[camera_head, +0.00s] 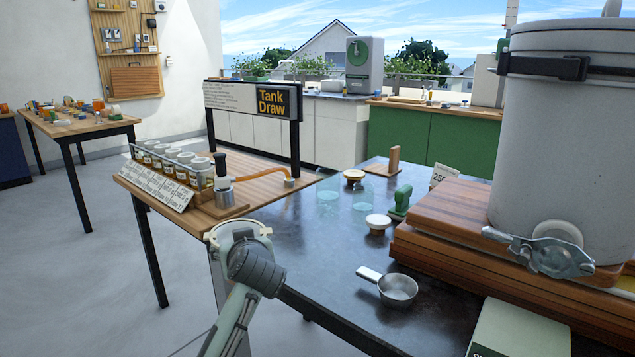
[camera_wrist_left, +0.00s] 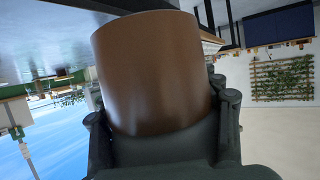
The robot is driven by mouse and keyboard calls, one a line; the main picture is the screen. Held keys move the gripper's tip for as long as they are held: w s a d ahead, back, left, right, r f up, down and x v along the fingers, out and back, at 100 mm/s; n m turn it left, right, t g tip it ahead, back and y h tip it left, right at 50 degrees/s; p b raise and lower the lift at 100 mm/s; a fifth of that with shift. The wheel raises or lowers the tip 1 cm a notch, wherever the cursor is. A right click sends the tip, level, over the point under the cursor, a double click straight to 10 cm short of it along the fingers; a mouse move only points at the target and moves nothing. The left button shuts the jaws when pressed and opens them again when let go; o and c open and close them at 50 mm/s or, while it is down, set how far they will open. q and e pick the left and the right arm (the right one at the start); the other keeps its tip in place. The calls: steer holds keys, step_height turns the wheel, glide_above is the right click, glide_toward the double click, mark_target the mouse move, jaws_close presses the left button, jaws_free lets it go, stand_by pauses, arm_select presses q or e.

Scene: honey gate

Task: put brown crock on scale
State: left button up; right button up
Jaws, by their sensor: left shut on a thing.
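The brown crock (camera_wrist_left: 150,70) fills the middle of the left wrist view. My left gripper (camera_wrist_left: 165,110) is shut on it, with a dark finger on each side of its wall. In the head view my left wrist shows over the front-left edge of the dark table, but the fingers and crock are hidden there. A pale green box (camera_head: 520,330) with lettering on its dark front edge sits at the bottom right of the head view, partly cut off. It may be the scale; I cannot tell for sure. My right gripper is not in view.
On the dark table (camera_head: 330,270) stand a metal pan (camera_head: 397,289), a white-topped jar (camera_head: 377,223), a green block (camera_head: 401,200) and clear glasses (camera_head: 328,200). A large grey tank (camera_head: 560,150) with a metal gate stands on wooden boards (camera_head: 450,245). A jar rack (camera_head: 175,165) is at left.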

arm_select(q)
steer(key=s+f+m+h, duration=0.2)
steer(key=s+f, duration=0.1)
steer(key=s, duration=0.7)
steer(key=s+a+f+m+t+h, duration=0.1)
steer(key=s+f+m+h, duration=0.1)
steer(key=s, duration=0.8)
steer(key=shift+f+m+h, duration=0.3)
steer(key=shift+f+h, duration=0.15)
steer(key=shift+h, duration=0.25)
steer(key=shift+s+a, duration=0.1)
